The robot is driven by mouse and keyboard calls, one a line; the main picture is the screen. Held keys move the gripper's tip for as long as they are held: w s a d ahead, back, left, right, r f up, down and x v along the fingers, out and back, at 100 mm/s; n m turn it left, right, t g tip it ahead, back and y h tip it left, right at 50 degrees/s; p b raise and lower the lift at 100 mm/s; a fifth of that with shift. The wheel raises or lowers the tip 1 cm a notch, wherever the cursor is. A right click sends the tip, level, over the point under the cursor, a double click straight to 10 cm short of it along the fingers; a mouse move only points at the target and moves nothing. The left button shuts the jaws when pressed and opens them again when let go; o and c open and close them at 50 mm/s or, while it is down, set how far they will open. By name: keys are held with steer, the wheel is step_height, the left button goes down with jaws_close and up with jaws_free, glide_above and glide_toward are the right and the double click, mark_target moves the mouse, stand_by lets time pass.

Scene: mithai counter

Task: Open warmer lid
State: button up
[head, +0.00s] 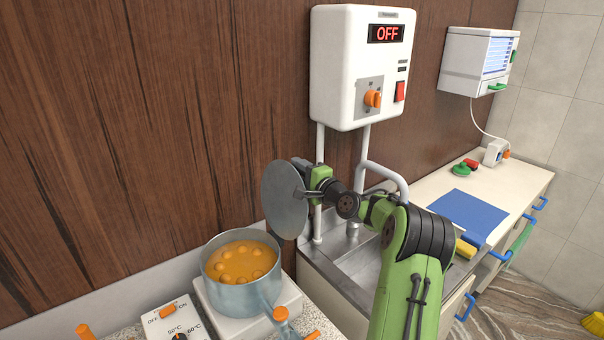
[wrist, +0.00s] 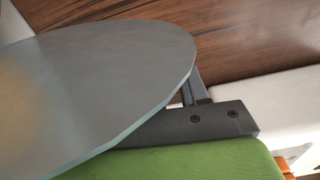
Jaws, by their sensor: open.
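The warmer's pot (head: 228,290) is grey-blue and stands uncovered on a white base at the lower middle of the head view. Orange balls in orange syrup (head: 243,262) show inside it. A round grey disc-shaped lid (head: 284,200) is tilted nearly upright, above and to the right of the pot, apart from its rim. It fills much of the wrist view (wrist: 95,85). My gripper (head: 308,180) is open, at the lid's right edge. The lid partly hides the fingers, and I cannot tell whether they touch it. A dark finger (wrist: 205,120) shows beside the lid.
A white control box (head: 362,60) reading OFF hangs above the steel sink. A dial panel (head: 176,320) stands left of the pot's base. Pipes (head: 318,150) run down close to my gripper. A blue mat (head: 458,213) lies on the right counter.

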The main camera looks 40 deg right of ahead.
steer(key=s+b, duration=0.4)
steer(key=s, duration=1.2)
steer(key=shift+w, duration=0.1)
